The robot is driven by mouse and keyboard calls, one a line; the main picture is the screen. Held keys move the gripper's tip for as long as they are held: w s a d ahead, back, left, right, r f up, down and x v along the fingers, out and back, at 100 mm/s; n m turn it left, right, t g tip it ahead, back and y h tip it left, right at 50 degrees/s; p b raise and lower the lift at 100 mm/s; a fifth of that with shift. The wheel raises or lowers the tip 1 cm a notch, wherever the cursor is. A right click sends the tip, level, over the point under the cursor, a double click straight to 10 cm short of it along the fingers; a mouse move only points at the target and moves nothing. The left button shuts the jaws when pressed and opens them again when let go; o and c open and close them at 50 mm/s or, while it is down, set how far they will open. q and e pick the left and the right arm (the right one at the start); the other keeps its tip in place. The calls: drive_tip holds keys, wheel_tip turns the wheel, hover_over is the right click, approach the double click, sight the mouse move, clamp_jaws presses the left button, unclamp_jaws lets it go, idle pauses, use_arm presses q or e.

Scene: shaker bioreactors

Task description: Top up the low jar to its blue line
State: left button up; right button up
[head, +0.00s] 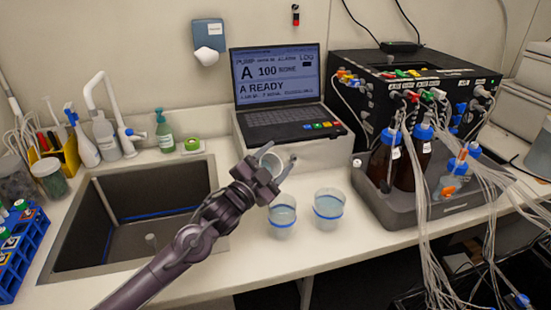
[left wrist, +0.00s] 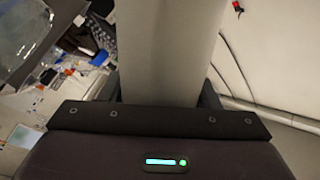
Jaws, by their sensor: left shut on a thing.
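Two clear jars with blue lines stand side by side on the counter, the left jar (head: 282,217) and the right jar (head: 328,209). Both hold pale liquid; I cannot tell for sure from here which level is lower. My left gripper (head: 268,172) is shut on a small clear cup (head: 270,159), just behind and above the left jar, apart from both jars. The cup's contents are not clear. In the left wrist view a broad pale grey shape fills the middle, and the fingertips are hidden. My right gripper is not in view.
A laptop (head: 276,80) reading "A READY" stands behind on a white box. The sink (head: 130,215) is at the left. The counter's front edge is close to the jars.

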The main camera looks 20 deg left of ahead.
use_arm(q)
drive_tip(key=shift+a+r+n+p, duration=0.1)
drive_tip(key=shift+r+n+p, duration=0.15)
drive_tip(key=shift+n+p, duration=0.45)
drive_tip(key=shift+w+a+r+n+y+p, duration=0.1)
drive_tip(key=shift+r+n+y+p, duration=0.25)
drive_tip(key=shift+n+p, duration=0.6)
drive_tip(key=shift+f+p, duration=0.1)
drive_tip(key=shift+p, duration=0.25)
